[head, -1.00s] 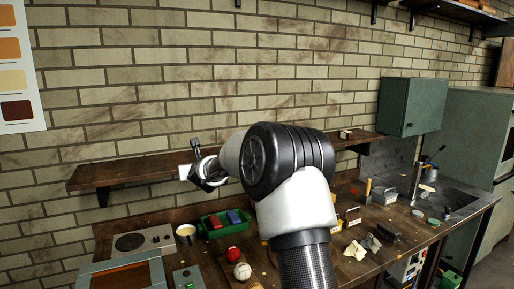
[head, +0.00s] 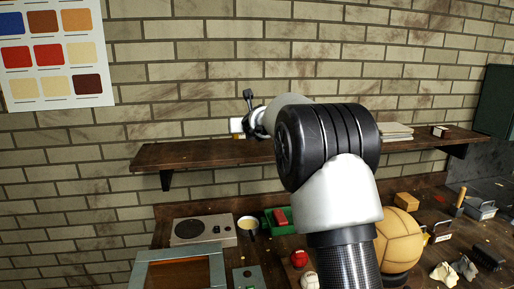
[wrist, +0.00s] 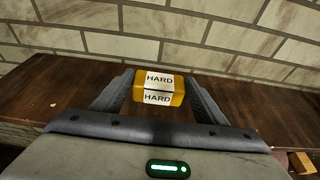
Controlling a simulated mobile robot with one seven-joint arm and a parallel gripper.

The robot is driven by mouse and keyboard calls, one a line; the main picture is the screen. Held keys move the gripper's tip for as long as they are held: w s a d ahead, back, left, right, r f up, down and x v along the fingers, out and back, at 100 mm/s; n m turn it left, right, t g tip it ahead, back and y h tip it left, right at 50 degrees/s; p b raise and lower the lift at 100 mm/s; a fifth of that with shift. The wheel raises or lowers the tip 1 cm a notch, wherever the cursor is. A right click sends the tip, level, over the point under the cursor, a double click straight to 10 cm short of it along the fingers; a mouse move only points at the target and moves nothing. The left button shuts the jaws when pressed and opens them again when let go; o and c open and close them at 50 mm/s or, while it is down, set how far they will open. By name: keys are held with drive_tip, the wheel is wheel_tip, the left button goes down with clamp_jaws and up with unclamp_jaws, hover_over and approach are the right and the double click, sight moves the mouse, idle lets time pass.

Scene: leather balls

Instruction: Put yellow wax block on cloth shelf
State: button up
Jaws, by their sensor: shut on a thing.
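The yellow wax block (wrist: 171,92) carries white labels reading HARD. My gripper (wrist: 160,98) is shut on it, with one finger on each side. In the wrist view the dark wooden shelf (wrist: 60,90) lies below and behind the block; I cannot tell whether the block touches it. In the head view the block (head: 237,136) shows small at my gripper (head: 248,118), at the left part of the long shelf (head: 195,153). Folded cloths (head: 396,131) lie on the same shelf at the right, partly behind my arm.
A small block (head: 439,131) sits at the shelf's right end. The brick wall (head: 210,60) is close behind. The workbench below holds a hotplate (head: 203,229), a cup (head: 248,224), a green tray (head: 268,217) and a large tan ball (head: 400,238). The shelf's left part looks clear.

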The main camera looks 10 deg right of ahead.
wheel_tip(320, 180, down, 6)
drive_tip(key=shift+r+b, duration=0.1)
drive_tip(key=shift+b, duration=1.15)
drive_tip(key=o, duration=1.3)
drive_tip(key=shift+c, duration=0.2)
